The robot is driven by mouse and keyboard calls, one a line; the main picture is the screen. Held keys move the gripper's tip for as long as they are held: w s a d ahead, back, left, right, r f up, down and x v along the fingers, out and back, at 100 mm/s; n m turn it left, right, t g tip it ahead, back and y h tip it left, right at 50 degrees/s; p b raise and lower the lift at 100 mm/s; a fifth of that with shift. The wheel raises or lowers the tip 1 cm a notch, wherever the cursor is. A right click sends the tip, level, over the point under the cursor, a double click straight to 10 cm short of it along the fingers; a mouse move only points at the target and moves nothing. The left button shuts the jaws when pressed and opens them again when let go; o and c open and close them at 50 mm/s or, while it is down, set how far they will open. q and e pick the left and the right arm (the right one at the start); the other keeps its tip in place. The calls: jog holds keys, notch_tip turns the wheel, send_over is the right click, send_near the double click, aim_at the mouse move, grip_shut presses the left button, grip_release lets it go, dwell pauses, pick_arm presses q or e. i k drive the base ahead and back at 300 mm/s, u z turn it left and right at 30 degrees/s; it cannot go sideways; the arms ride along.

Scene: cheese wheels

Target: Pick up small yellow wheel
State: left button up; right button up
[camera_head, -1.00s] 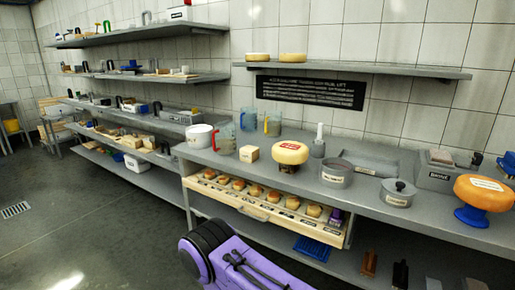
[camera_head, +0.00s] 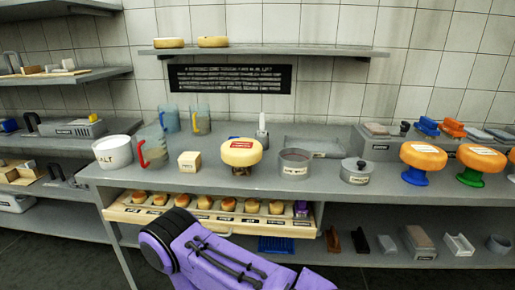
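Several cheese wheels are in the head view. A pale yellow wheel with a red label (camera_head: 242,153) sits raised on a small dark stand on the counter. Two smaller yellow wheels, a left one (camera_head: 169,43) and a right one (camera_head: 213,42), lie flat and apart on the upper wall shelf. A row of small orange-yellow pieces (camera_head: 203,203) lies in the pulled-out wooden drawer (camera_head: 140,215). Which one the task means I cannot tell for sure. A purple link of my own arm shows at the bottom. Neither gripper is in view.
The grey counter (camera_head: 330,178) holds a white salt pot (camera_head: 113,152), jugs, a pale block (camera_head: 188,161), a round tin (camera_head: 294,162) and a lidded pot (camera_head: 356,171). Orange wheels on a blue stand (camera_head: 423,156) and a green stand (camera_head: 481,158) stand right. The drawer juts out in front.

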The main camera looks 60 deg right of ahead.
aim_at(237, 152)
jog(key=z, duration=0.85)
jog(key=i, duration=0.85)
jog(key=z, duration=0.85)
